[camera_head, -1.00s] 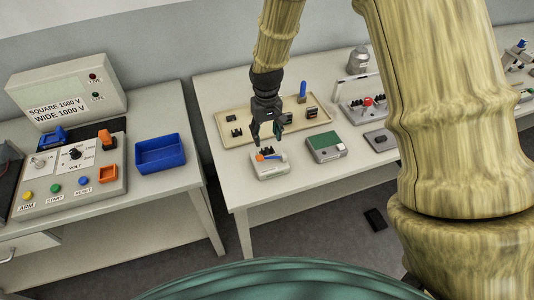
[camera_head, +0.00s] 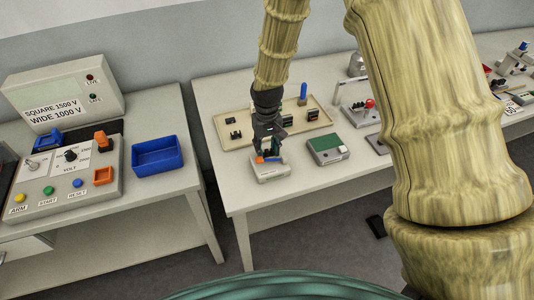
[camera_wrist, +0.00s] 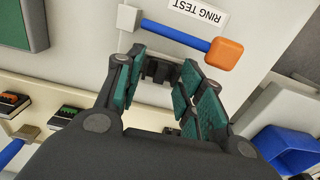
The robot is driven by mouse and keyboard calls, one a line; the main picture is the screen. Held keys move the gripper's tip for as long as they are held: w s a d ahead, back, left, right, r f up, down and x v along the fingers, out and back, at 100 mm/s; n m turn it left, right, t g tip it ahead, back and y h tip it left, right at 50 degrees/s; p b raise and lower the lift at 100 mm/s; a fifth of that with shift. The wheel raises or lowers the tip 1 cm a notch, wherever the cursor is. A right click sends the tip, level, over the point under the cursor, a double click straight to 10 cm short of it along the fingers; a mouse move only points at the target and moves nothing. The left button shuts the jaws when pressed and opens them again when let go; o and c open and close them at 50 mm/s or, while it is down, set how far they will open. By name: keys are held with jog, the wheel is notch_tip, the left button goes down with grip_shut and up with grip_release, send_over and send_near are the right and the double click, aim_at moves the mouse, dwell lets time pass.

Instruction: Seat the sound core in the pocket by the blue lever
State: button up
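The grey-white test block (camera_head: 271,174) stands at the near left edge of the right table. Its blue lever (camera_wrist: 175,33) has an orange end (camera_wrist: 226,53) and lies beside my gripper; the orange end also shows in the head view (camera_head: 260,160). My gripper (camera_head: 268,152) is low over the block, pointing down. In the wrist view its green-padded fingers (camera_wrist: 160,68) are apart, with a dark notched core-like piece (camera_wrist: 158,71) between the tips. I cannot tell whether the pads press on it or whether it is fully in the pocket, which is hidden.
A beige tray (camera_head: 222,131) with several dark cores lies behind the block. A green-topped device (camera_head: 326,147) stands right of it. On the left table are a blue bin (camera_head: 158,155) and a control panel (camera_head: 65,180). A floor gap separates the tables.

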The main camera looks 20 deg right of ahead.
aim_at(267, 151)
jog(key=c, duration=0.4)
jog(key=shift+r, duration=0.1)
jog(key=shift+r+p, duration=1.85)
jog(key=shift+r, duration=0.6)
jog(key=shift+s, duration=0.1)
